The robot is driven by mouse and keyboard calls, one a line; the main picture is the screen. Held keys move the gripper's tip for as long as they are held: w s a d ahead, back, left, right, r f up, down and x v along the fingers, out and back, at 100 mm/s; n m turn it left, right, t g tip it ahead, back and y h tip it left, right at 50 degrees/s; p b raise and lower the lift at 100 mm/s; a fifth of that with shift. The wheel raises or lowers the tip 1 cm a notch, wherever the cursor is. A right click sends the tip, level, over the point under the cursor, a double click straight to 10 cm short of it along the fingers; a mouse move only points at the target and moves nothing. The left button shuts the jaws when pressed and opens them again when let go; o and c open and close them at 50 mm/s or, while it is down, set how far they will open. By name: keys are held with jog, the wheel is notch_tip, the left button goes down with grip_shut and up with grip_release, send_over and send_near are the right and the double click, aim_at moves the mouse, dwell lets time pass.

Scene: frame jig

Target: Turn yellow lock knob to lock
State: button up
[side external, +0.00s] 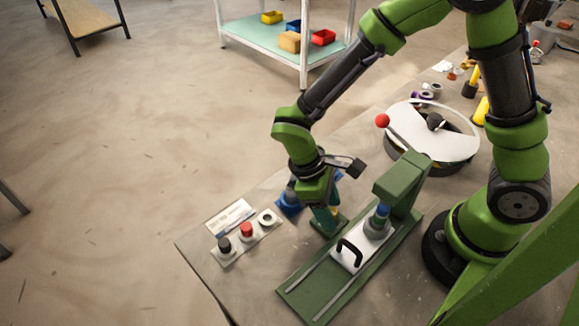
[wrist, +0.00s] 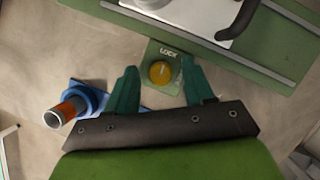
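The yellow lock knob (wrist: 161,72) sits on a small green plate (wrist: 160,50) marked LOCK in the wrist view. A pale mark shows on the knob's face, too small to read its direction surely. My gripper (wrist: 157,78) is open, with one dark green finger on each side of the knob. The fingers look apart from the knob. In the side external view my gripper (side external: 328,222) points down beside the green frame jig (side external: 318,282). There the knob is mostly hidden by the gripper.
A white block with a black handle (side external: 349,256) sits on the jig. A blue holder with an orange-banded tube (wrist: 68,113) lies close left of my gripper. A button panel (side external: 246,240) and a round tray with a red-knobbed lever (side external: 383,121) are on the table.

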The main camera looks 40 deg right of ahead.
jog(key=v, duration=1.7)
jog(key=shift+w+f, duration=0.1)
jog(key=shift+f, duration=0.05)
jog(key=s+d+r+m+t+y, duration=0.2)
jog(key=s+d+r+m+t, duration=0.1)
jog(key=d+m+t, duration=0.2)
jog(key=s+d+r+m+t+y, duration=0.2)
jog(key=s+d+r+m+t, duration=0.1)
jog(key=d, duration=0.5)
jog(key=s+m+t, duration=0.1)
jog(key=m+t, duration=0.1)
jog(key=t, duration=0.1)
jog(key=shift+d+r, duration=0.3)
jog(key=shift+c, duration=0.5)
